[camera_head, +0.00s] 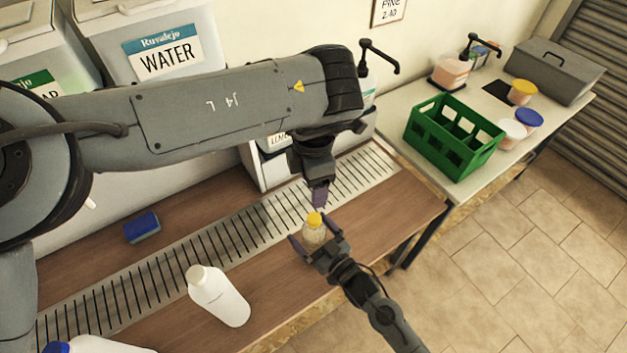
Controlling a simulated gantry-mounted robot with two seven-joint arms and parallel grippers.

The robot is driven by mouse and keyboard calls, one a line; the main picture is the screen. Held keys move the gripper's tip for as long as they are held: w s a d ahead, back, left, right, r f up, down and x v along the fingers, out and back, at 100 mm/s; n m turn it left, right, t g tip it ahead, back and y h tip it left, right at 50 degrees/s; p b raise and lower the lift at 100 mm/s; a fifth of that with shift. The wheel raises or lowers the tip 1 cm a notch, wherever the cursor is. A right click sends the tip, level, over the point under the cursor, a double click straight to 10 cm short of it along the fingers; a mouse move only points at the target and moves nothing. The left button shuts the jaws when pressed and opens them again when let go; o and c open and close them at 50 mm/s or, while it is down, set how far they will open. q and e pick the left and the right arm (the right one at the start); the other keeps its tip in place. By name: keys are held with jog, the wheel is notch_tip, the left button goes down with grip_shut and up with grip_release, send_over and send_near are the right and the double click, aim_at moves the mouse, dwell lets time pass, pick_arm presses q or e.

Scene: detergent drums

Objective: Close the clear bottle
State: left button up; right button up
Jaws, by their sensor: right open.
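The clear bottle (312,238) stands upright at the front of the counter, with a yellow cap (314,218) at its top. My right gripper (312,228) reaches in from the lower right. It is open, with one finger on each side of the clear bottle; whether they touch it I cannot tell. My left gripper (319,197) points down from above, with its tips just over the yellow cap. Its fingers show edge-on, so its opening and any contact with the cap are unclear. Whether the cap is seated on the neck cannot be seen.
A white bottle (218,297) and a blue sponge (142,226) are on the wooden counter (270,290), beside the slotted drain (205,262). Large drums, one labelled WATER (165,58), stand behind. A green crate (453,137), tubs and a grey box (553,70) are on the right table.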

jog(key=p+v, duration=0.1)
jog(key=v, duration=0.9)
jog(key=shift+d, duration=0.1)
